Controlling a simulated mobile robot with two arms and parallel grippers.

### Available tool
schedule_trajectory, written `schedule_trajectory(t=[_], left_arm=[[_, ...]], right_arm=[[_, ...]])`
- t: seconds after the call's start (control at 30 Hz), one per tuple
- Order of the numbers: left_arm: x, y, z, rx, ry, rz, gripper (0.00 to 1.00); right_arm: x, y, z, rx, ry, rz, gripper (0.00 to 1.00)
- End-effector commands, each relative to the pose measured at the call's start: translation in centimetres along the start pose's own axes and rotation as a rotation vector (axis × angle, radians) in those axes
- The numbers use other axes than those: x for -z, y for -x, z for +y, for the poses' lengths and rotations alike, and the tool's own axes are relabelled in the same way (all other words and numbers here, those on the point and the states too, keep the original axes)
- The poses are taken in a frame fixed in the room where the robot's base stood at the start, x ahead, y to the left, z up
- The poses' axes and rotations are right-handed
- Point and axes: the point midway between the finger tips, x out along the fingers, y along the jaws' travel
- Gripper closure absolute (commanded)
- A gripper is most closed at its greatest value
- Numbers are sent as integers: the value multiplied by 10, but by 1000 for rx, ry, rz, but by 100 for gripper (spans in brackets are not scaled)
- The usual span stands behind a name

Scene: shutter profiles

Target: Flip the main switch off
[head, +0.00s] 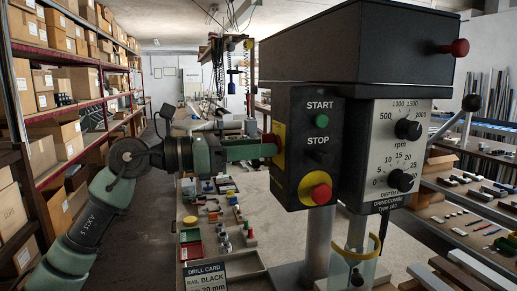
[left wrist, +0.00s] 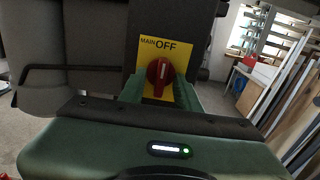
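The main switch (left wrist: 159,75) is a red rotary knob on a yellow plate (left wrist: 174,48) marked MAIN OFF. The white line on its face stands nearly upright, towards the lettering. My left gripper (left wrist: 160,90) is at the switch, with one green finger on either side of the knob. Whether both fingers press on it I cannot tell. In the head view my left gripper (head: 268,149) reaches from the left to the side of the black control box (head: 308,176), and a bit of the red knob (head: 270,138) shows there. My right gripper is out of view.
The box front has a green START button (head: 321,121), a black STOP button (head: 320,158) and a red mushroom button (head: 320,194) on yellow. A dial panel (head: 390,150) stands to its right. Small parts lie on the bench (head: 255,185) below. Loaded shelves (head: 75,105) line the left.

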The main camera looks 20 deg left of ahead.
Motion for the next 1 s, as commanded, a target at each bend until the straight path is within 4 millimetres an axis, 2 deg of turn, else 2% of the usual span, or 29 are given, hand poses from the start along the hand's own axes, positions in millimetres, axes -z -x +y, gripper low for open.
schedule_trajectory(t=[0.27, 0.7, 1.0], left_arm=[[3, 4, 0, -1, -1, 3, 67], [4, 70, 1, -2, -1, 3, 67], [0, 78, 0, 0, -1, 1, 67]], right_arm=[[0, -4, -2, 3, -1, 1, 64], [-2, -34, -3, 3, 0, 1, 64], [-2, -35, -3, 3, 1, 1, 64]])
